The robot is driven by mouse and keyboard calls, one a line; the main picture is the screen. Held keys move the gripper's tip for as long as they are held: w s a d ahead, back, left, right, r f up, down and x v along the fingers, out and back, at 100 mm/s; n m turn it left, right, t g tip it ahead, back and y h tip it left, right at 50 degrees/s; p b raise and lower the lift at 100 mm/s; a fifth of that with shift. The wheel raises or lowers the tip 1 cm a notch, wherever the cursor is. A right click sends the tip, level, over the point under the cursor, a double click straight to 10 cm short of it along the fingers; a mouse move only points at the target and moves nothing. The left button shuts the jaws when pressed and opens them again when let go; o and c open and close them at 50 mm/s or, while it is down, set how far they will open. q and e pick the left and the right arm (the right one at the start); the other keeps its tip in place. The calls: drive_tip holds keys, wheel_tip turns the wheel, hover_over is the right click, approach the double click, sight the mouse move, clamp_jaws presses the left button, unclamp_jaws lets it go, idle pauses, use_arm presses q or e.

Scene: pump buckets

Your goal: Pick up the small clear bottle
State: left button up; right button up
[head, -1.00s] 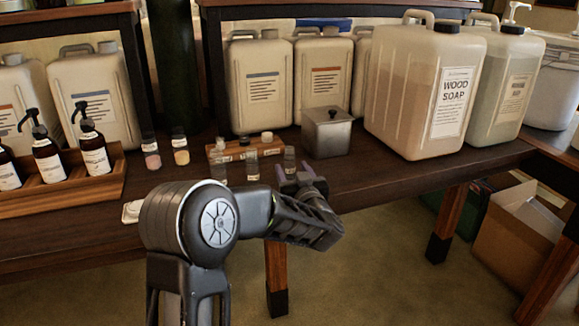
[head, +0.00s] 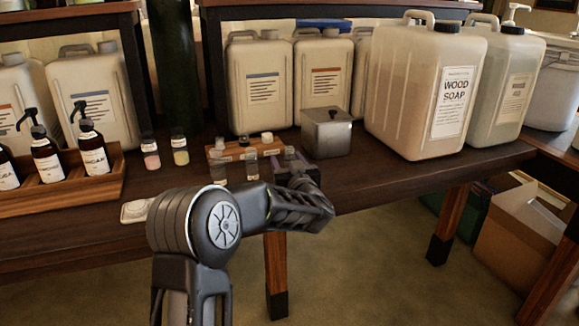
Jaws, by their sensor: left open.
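Small clear bottles stand at the front of the dark table: one at the left (head: 222,172), one in the middle (head: 251,166), and one at the right (head: 289,153), partly hidden by my gripper. I cannot tell which one the task means. My left gripper (head: 300,168) is open at the table's front edge, its purple-tinted fingers by the right bottle. Whether the fingers touch or surround that bottle is hidden. My right gripper is out of view.
A wooden rack (head: 245,150) with small jars is just behind the bottles. A metal box (head: 326,135) and a large wood soap jug (head: 424,90) stand to the right. Two small jars, pink (head: 150,154) and yellow (head: 180,150), stand to the left. A white dish (head: 134,211) lies at the front edge.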

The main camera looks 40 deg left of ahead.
use_arm(q)
clamp_jaws()
idle(0.5)
drive_tip(key=shift+r, duration=0.1)
wheel_tip(320, 180, up, 10)
drive_tip(key=p, duration=0.3)
idle(1.1)
